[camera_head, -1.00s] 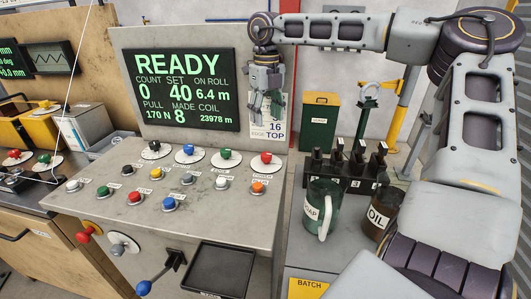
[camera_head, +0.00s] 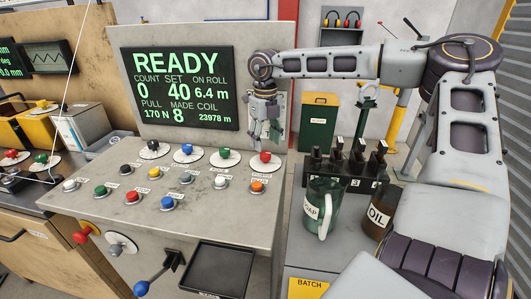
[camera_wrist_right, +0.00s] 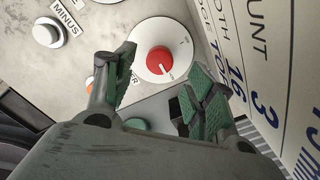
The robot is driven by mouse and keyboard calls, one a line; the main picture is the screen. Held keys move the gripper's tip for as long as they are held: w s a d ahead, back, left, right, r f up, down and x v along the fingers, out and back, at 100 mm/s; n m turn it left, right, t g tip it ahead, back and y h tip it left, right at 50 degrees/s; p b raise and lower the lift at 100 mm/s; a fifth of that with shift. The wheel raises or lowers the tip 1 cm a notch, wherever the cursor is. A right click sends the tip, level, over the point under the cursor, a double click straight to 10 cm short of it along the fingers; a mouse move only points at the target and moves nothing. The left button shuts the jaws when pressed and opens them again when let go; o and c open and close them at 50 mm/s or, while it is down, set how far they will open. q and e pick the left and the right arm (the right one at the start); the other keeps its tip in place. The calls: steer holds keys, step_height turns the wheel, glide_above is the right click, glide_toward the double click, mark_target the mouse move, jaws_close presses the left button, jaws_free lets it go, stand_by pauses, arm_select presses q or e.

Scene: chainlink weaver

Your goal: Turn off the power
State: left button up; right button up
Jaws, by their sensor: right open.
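A red rotary knob (camera_head: 265,157) on a round white dial sits at the right end of the back row on the sloped grey control panel (camera_head: 110,212). The label in front of it seems to read POWER. In the right wrist view the red knob (camera_wrist_right: 159,60) has a light pointer line aimed at the lower right of its dial. My right gripper (camera_head: 264,137) is open and points down just above the red knob. In the wrist view its green-padded fingers (camera_wrist_right: 160,66) stand apart, one on each side of the knob. I cannot tell whether they touch it. My left gripper is not in view.
Black, blue and green knobs (camera_head: 225,154) stand left in the same row, with several push buttons in front. A screen (camera_head: 180,88) reading READY rises behind. A jug (camera_head: 322,205), an oil container (camera_head: 379,212) and black levers (camera_head: 357,160) stand to the right.

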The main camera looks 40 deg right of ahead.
mark_target(266, 153)
steer(key=shift+f, duration=2.35)
steer(key=shift+c, duration=0.4)
steer(key=c, duration=1)
